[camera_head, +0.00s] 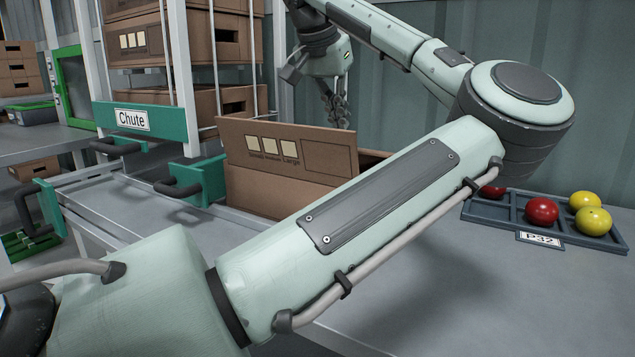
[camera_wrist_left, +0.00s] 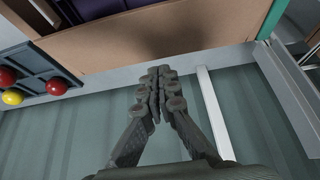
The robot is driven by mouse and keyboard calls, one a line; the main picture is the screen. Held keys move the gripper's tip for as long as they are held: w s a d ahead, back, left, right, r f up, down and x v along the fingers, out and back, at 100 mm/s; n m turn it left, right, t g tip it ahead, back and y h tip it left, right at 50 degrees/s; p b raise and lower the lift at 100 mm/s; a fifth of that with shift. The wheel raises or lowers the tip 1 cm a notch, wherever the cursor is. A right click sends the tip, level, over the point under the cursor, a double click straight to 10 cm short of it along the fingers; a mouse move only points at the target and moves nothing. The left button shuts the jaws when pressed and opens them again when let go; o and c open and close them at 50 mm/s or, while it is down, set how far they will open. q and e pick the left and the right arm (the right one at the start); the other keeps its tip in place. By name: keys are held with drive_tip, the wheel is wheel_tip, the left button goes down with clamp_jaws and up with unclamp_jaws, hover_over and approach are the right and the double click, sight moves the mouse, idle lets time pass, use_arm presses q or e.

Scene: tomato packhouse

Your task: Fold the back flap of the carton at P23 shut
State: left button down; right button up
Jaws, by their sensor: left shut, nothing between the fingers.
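The open carton (camera_head: 265,190) stands on the grey table in the head view, partly hidden by my left arm. Its near panel with pale squares stands up and hides most of the inside. A brown cardboard panel (camera_wrist_left: 160,42) on the carton's far side shows in the left wrist view, with something dark purple beyond its edge. My left gripper (camera_head: 338,112) is behind the carton, near the wall. In the left wrist view its fingers (camera_wrist_left: 158,72) are shut together and empty, close to the panel; contact is unclear. My right gripper is out of view.
A blue-grey tray marked P32 (camera_head: 540,239) holds red and yellow tomatoes at the right. A green Chute sign (camera_head: 133,120) and green brackets stand left of the carton. Stacked cartons (camera_head: 180,45) stand behind on a rack. A ribbed wall (camera_head: 420,115) closes the back.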

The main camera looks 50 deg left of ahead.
use_arm(q)
drive_tip(key=shift+s+d+f+b, duration=0.1)
drive_tip(key=shift+s+d+b, duration=0.05)
drive_tip(key=shift+s, duration=0.25)
drive_tip(key=shift+s+d+f+b, duration=0.1)
drive_tip(key=shift+s+b, duration=0.05)
drive_tip(key=shift+s, duration=0.2)
drive_tip(key=shift+s+d+f+b, duration=0.15)
drive_tip(key=shift+s+f+b, duration=0.25)
drive_tip(key=shift+s, duration=0.2)
drive_tip(key=shift+s+d+f+b, duration=0.25)
drive_tip(key=shift+s+f+b, duration=0.55)
drive_tip(key=shift+f, duration=0.25)
drive_tip(key=shift+r, duration=0.15)
wheel_tip(320, 180, up, 8)
drive_tip(key=p, duration=0.7)
